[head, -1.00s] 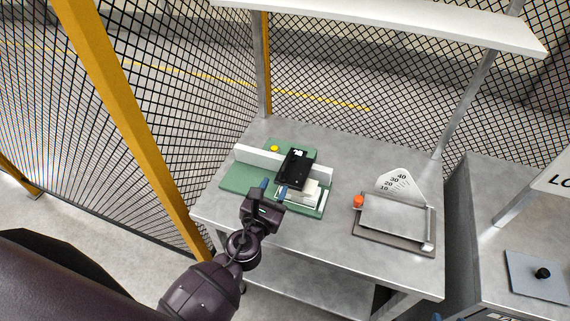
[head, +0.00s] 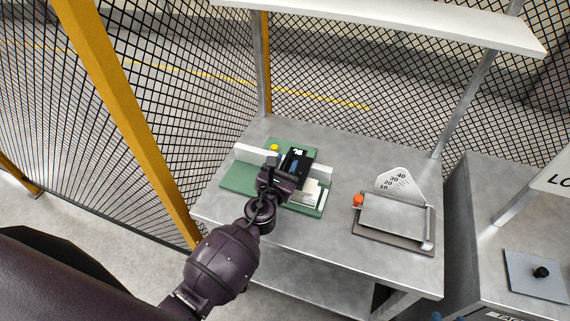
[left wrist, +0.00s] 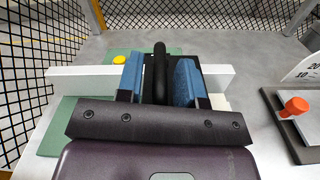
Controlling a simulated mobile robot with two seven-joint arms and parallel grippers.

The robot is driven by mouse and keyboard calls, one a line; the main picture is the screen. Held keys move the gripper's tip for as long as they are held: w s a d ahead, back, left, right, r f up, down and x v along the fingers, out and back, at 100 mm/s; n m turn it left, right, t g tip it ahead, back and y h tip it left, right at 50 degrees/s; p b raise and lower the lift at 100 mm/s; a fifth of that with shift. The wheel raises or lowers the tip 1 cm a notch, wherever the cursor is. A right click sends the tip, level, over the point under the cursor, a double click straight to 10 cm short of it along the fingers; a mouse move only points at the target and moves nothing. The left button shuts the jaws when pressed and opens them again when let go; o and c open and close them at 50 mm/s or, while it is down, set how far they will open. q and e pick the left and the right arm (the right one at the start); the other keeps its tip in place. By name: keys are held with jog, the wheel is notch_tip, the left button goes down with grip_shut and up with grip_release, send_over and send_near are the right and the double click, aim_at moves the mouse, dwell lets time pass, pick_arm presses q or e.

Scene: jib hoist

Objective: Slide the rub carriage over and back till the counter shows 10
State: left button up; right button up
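The rub tester has a green base (head: 236,180) and a white rail (head: 258,157) across it. Its black carriage (head: 297,165) sits at the rail; it also shows in the left wrist view (left wrist: 190,66). A black upright handle (left wrist: 160,72) stands between the blue fingers of my left gripper (left wrist: 158,80). The fingers are open around it, with a narrow gap on each side. In the head view my left gripper (head: 273,168) hides part of the carriage. A small white patch (head: 299,151) tops the carriage; no counter number is readable. Only a blue sliver, perhaps my right gripper (head: 437,317), shows at the bottom edge.
A yellow button (head: 274,147) is at the base's back left. White pads (head: 311,192) lie at its front right. A grey plate device with an orange knob (head: 358,200) and a scale (head: 401,182) stands to the right. A shelf (head: 400,25) hangs above; mesh fencing lies behind.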

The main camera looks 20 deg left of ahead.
pick_arm(q)
grip_shut()
jog(key=a+b, duration=0.1)
jog(key=a, duration=1.4)
jog(key=shift+w+a+b, duration=0.2)
jog(key=shift+w+b, duration=0.1)
jog(key=shift+a, duration=0.1)
jog(key=shift+c, duration=0.2)
grip_release()
jog(key=shift+o, duration=1.1)
jog(key=shift+a, duration=0.15)
